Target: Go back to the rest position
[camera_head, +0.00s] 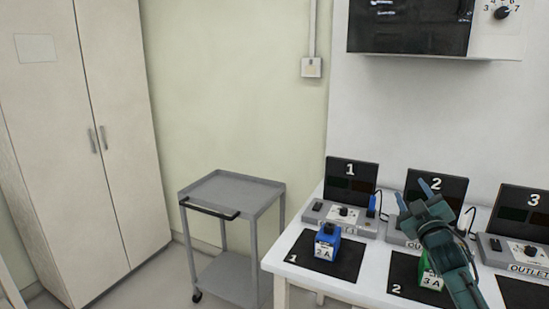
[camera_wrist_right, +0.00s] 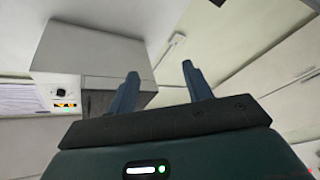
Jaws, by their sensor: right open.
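My right gripper (camera_head: 413,192) is raised in front of station 2 in the head view, its two blue fingers spread apart and pointing up. In the right wrist view its fingers (camera_wrist_right: 160,85) are apart with nothing between them. My left gripper is not in view. A blue block marked 2 A (camera_head: 326,240) stands on the black mat numbered 1 (camera_head: 345,262). A green block marked 3 A (camera_head: 430,275) stands on the mat numbered 2 (camera_head: 405,268), partly hidden by my right arm.
A white table (camera_head: 283,265) carries the stations with numbered panels 1 (camera_head: 350,170), 2 (camera_head: 450,185) and 3 (camera_head: 520,200). A grey cart (camera_head: 232,188) stands left of it. A tall cabinet (camera_head: 85,130) is at far left. A wall unit (camera_head: 495,35) hangs above.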

